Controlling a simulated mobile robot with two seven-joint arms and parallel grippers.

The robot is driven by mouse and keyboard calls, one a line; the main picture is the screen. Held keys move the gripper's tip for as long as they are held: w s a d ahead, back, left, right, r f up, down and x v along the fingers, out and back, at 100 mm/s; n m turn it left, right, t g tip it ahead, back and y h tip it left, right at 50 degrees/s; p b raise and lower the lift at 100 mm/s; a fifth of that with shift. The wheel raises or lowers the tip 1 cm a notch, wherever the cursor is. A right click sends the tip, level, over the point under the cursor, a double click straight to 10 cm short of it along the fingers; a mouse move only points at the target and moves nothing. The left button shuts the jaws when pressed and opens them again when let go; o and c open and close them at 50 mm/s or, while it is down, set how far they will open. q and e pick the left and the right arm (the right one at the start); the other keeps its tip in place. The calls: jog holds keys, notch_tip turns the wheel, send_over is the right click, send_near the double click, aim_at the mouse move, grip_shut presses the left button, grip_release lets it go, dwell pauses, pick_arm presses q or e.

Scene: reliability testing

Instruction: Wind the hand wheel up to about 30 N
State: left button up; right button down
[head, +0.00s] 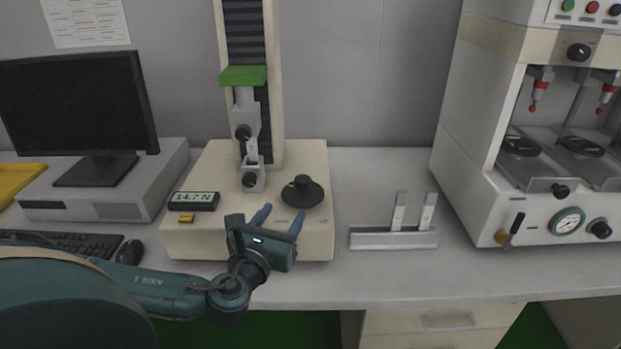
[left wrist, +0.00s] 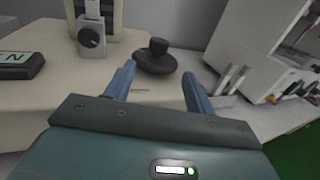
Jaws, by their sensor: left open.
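The hand wheel (head: 302,193) is a dark disc with a raised knob, on the right side of the cream tester base (head: 185,243). The small display (head: 193,200) on the base reads 14.7 N. My left gripper (head: 280,216) is open and empty, with blue fingers, just in front of the wheel and apart from it. In the left wrist view the wheel (left wrist: 156,58) lies beyond the fingertips (left wrist: 157,75), roughly between them. The tester's lower grip (head: 250,178) stands left of the wheel, with a specimen above it. My right gripper is not in view.
A monitor (head: 80,105), keyboard (head: 62,240) and mouse (head: 130,252) are at the left. A grey rack (head: 393,239) with two upright strips stands right of the tester. A large white machine (head: 475,130) is at the far right. Bare bench lies between tester and rack.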

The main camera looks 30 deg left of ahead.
aim_at(300, 186)
pick_arm(q)
jog(key=x, duration=1.3)
jog(key=shift+s, duration=0.1)
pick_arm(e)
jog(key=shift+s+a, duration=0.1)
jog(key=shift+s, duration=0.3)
pick_arm(q)
jog(key=shift+c, duration=0.5)
jog(key=c, duration=0.8)
jog(key=shift+c, duration=0.2)
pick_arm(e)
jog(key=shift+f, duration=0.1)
